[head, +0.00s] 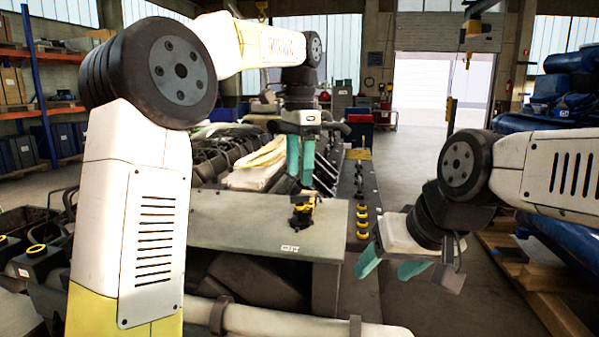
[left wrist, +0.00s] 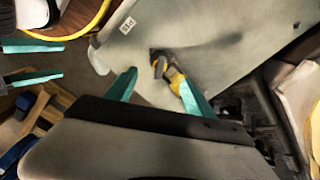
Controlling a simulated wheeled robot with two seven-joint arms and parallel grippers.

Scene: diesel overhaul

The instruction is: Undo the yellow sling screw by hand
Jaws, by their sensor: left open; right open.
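The yellow sling screw (head: 303,208), yellow with dark parts, stands on the grey metal cover (head: 240,212) near its right end. In the left wrist view the screw (left wrist: 172,76) shows just beyond the fingertips, closer to the right-hand finger. My left gripper (head: 300,180) points down above the screw with its teal fingers apart and nothing between them. In the left wrist view its fingers (left wrist: 158,82) are spread wide; I cannot tell whether one touches the screw. My right gripper (head: 388,270) is open and empty, to the right of the cover.
A row of yellow-ringed parts (head: 362,208) lies along the dark strip right of the cover. A pale pipe (head: 285,322) runs below the cover. Wooden pallets (head: 535,285) and blue wrapped items (head: 565,245) stand at the right. Open floor lies behind my right arm.

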